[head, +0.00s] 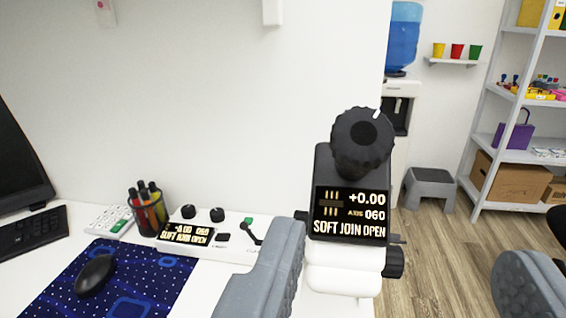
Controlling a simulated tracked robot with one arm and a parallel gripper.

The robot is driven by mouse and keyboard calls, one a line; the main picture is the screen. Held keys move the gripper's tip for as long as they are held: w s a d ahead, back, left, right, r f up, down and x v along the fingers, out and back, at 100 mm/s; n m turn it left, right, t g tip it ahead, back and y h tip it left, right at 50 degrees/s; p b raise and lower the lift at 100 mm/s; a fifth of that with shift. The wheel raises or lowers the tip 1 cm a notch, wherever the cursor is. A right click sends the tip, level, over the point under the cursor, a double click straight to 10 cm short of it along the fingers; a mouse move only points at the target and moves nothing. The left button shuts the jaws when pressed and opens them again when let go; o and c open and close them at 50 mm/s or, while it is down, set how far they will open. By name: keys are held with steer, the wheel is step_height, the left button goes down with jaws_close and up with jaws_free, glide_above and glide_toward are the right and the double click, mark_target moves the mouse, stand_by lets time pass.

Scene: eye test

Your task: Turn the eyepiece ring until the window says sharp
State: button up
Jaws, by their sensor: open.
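The black instrument (323,165) stands right of centre in the head view, on a white base. Its ribbed eyepiece ring (347,128) is on top, with a white mark at its upper edge. The window (350,213) below it reads "+0.00", "AXIS 060" and "SOFT JOIN OPEN", with three short bars at its upper left. My gripper (398,245) is open and empty, its grey padded fingers wide apart at the bottom. The ring shows above and between the fingers, and neither touches it. The left finger hides part of the white console.
A white console (225,252) with knobs and a small display stands left on the white desk. A pen cup (148,212), a mouse (95,275) on a blue mat (50,290) and a keyboard (32,232) are further left. A grey stool (430,178) and shelves (484,120) stand behind right.

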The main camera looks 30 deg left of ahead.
mark_target(359, 133)
steer(key=shift+y, duration=0.4)
steer(key=x, duration=1.3)
steer(key=shift+w+a+f, duration=0.1)
steer(key=shift+w+a, duration=0.15)
steer(key=shift+a, duration=0.2)
steer(key=c, duration=1)
